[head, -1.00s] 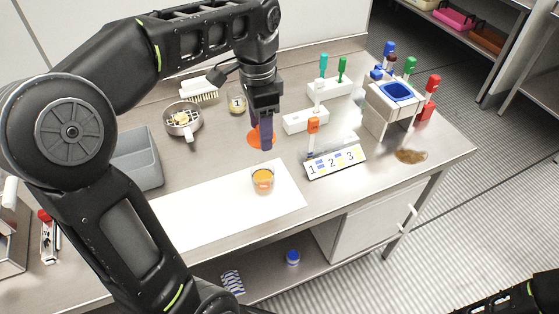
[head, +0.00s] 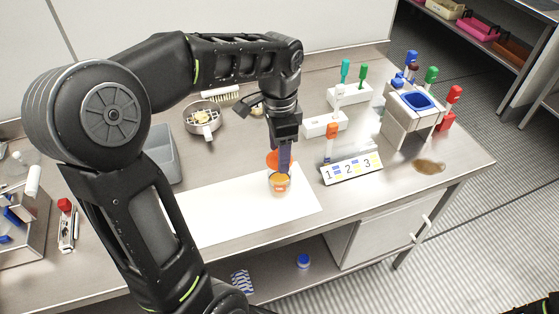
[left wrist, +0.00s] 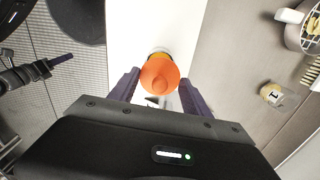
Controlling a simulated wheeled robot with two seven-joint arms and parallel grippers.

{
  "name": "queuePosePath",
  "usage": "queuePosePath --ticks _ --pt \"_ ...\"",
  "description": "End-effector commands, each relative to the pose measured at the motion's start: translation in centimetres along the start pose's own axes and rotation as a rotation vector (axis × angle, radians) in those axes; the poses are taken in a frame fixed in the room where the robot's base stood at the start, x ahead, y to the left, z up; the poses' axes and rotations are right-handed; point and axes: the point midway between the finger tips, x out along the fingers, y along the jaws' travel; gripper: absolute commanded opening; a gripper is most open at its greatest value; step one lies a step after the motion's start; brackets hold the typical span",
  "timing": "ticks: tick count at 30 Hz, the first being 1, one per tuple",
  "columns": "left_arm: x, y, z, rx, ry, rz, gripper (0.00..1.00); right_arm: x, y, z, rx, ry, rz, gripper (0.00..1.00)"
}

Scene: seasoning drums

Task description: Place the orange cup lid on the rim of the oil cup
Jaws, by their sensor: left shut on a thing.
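The orange cup lid (head: 273,158) is held by my left gripper (head: 284,170), whose fingers point down. In the left wrist view the round lid (left wrist: 160,72) lies between the two fingers, knob toward the camera. The oil cup (head: 279,184), a small clear cup with orange-yellow contents, stands upright on the white mat (head: 225,213). The lid is over the cup, close to its rim; I cannot tell if they touch. In the wrist view the lid covers most of the cup, leaving only its far edge (left wrist: 159,50) showing. My right gripper is out of view.
A number board (head: 351,168) and a white bottle holder (head: 325,124) stand to the right. A metal strainer (head: 202,117) is behind, and a grey bin (head: 162,155) is to the left. The mat around the cup is clear.

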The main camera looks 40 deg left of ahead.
Motion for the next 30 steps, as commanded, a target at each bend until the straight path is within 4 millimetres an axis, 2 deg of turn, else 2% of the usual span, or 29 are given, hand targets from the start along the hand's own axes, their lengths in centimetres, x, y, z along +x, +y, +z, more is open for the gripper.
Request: queuePosePath --ticks 2,10,27,28,30 --pt "0.3 0.0 0.0 0.000 -0.001 0.001 0.19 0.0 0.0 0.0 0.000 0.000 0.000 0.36" --pt "3.5 0.1 0.0 0.000 -0.001 0.002 0.19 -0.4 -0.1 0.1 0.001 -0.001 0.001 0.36" --pt "4.7 0.1 0.0 0.001 0.000 0.001 0.19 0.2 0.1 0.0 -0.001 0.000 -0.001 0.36" --pt "4.5 0.0 0.0 0.001 0.000 0.000 0.59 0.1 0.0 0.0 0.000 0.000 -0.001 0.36" --pt "4.5 0.1 0.0 0.001 0.000 0.001 0.64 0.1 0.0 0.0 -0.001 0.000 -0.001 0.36"
